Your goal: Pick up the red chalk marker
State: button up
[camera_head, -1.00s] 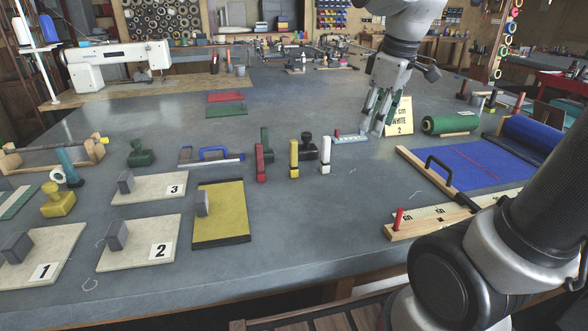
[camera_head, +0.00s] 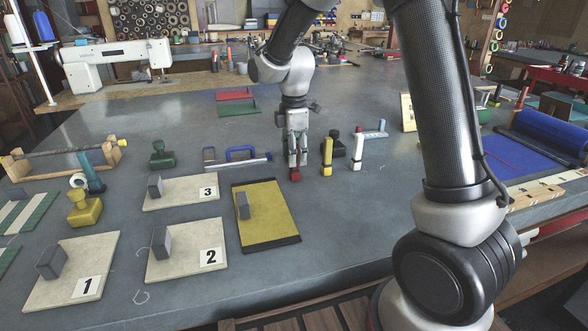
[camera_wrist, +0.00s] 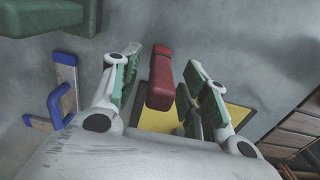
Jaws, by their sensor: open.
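The red chalk marker (camera_head: 295,174) stands on the grey table, mostly hidden behind my gripper in the head view; its red lower end shows below the fingers. In the wrist view the red marker (camera_wrist: 161,82) lies between the two finger pairs, with a visible gap on each side. My gripper (camera_head: 296,160) points down over it, and it shows in the wrist view (camera_wrist: 160,95) with its green-padded fingers open around the marker. The yellow marker (camera_head: 327,157) and the white marker (camera_head: 356,150) stand to the right of it.
A yellow mat (camera_head: 266,212) lies just in front. Pale boards numbered 1 (camera_head: 62,290), 2 (camera_head: 190,262) and 3 (camera_head: 180,198) lie to the left. A blue-handled tool (camera_head: 237,164) is left of my gripper, and a dark stamp (camera_head: 338,144) stands behind the yellow marker.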

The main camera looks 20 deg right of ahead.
jog(key=shift+f, duration=0.75)
grip_shut()
jog(key=shift+r, duration=0.1)
notch_tip(320, 180, up, 10)
jog(key=shift+f, duration=0.1)
